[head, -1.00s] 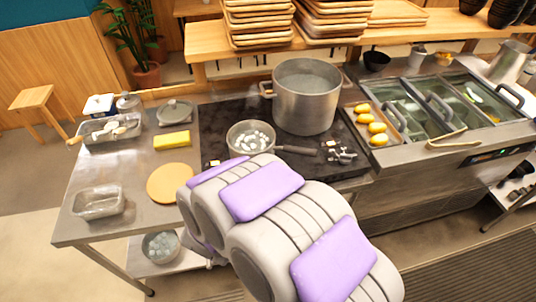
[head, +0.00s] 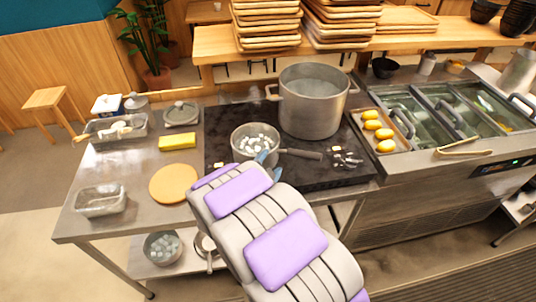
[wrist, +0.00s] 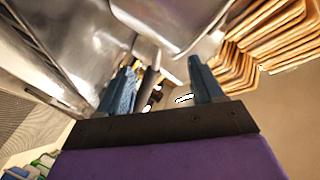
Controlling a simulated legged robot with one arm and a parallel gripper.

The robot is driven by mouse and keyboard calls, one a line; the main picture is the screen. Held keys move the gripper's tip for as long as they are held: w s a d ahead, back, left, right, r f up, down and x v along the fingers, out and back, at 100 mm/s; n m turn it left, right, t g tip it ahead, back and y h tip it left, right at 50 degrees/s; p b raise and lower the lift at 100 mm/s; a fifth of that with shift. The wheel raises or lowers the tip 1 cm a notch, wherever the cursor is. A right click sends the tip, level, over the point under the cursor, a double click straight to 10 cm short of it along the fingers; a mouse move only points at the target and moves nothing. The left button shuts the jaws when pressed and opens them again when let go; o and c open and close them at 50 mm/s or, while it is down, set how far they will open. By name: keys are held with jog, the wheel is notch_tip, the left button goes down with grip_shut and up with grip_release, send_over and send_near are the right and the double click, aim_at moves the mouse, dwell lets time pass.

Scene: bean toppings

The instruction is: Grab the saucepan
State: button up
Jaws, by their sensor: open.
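The saucepan (head: 242,134) is a small metal pan with white pieces in it, on the dark stove top (head: 225,115). Its dark handle (head: 302,154) points right. My gripper (head: 269,166) is open at the near right side of the pan, close to where the handle begins. Part of the pan's near side is hidden by my fingers. In the wrist view my two blue fingers (wrist: 163,88) stand apart. A dark bar, seemingly the handle (wrist: 150,78), shows between them, nearer the left finger. I cannot tell whether they touch.
A large stockpot (head: 311,100) stands just behind the saucepan. Small metal pieces (head: 347,158) lie right of the handle. A tray with yellow items (head: 385,146) is further right. A round board (head: 173,183) and a yellow block (head: 177,142) lie on the left counter.

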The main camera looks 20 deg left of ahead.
aim_at(276, 152)
jog(key=shift+w+a+f, duration=0.25)
jog(key=shift+w+a, duration=0.2)
jog(key=shift+a, duration=0.1)
jog(key=b+x, duration=0.1)
jog(key=x, duration=0.3)
jog(key=shift+w+d, duration=0.15)
jog(key=shift+w, duration=0.1)
jog(key=shift+w+d+f, duration=0.15)
jog(key=shift+w+d, duration=0.2)
jog(key=shift+w, duration=0.1)
jog(key=shift+a, duration=0.15)
jog(key=shift+o, duration=0.2)
jog(key=shift+a, duration=0.1)
